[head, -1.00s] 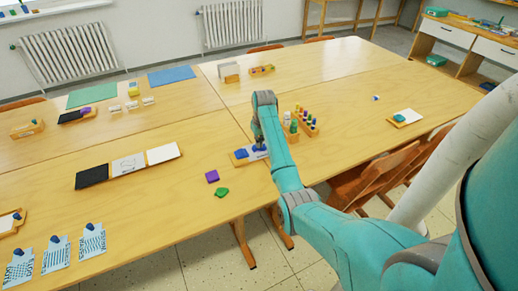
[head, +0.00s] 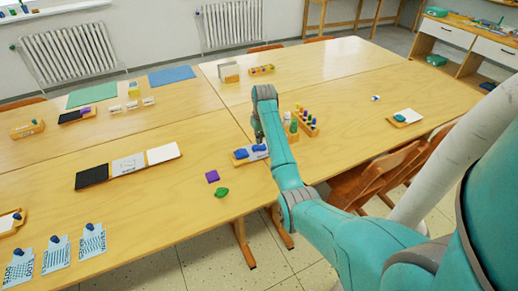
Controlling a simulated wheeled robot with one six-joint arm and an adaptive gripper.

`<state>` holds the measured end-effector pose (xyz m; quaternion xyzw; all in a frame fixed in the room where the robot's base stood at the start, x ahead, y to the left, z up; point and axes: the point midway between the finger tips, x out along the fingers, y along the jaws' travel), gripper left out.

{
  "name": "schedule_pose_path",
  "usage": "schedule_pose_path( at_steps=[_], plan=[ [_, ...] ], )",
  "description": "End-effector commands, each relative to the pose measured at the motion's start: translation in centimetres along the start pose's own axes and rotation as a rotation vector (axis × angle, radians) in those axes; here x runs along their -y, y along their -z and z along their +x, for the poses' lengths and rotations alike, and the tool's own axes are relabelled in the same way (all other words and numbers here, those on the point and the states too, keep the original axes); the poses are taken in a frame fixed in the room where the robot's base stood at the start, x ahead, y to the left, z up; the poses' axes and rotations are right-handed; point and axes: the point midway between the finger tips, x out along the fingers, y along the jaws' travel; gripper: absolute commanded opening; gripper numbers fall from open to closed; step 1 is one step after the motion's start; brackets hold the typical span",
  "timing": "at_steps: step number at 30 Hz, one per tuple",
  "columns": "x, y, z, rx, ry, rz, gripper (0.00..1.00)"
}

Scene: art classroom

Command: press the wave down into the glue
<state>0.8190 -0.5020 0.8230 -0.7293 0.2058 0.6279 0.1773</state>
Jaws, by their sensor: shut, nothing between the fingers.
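A small wooden-edged board (head: 250,158) with a pale surface lies on the near side of the table. Two blue pieces are on it, a left piece (head: 241,153) and a right piece (head: 259,148). They are too small to tell which has the wave shape, and I cannot make out the glue. My gripper (head: 258,135) points down just above the right blue piece. It is shut and empty, with a small gap seeming to show below the fingertips. My arm hides part of the board's right side.
A rack of colored bottles (head: 306,121) and a green-topped bottle (head: 293,127) stand close to the right of my arm. A purple piece (head: 212,176) and a green piece (head: 221,192) lie on the open table at the front left. A black-and-white tray (head: 128,165) lies farther left.

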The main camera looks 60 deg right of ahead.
Motion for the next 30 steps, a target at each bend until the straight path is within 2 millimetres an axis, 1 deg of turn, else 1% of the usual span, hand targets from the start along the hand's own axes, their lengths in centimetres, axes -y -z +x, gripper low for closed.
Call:
schedule_pose_path(
  at_steps=[24, 30],
  plan=[
    [0.0, 0.7, -4.2, -0.001, 0.0, 0.0, 0.0],
    [0.0, 0.7, -4.7, -0.001, 0.0, 0.0, 0.0]
  ],
)
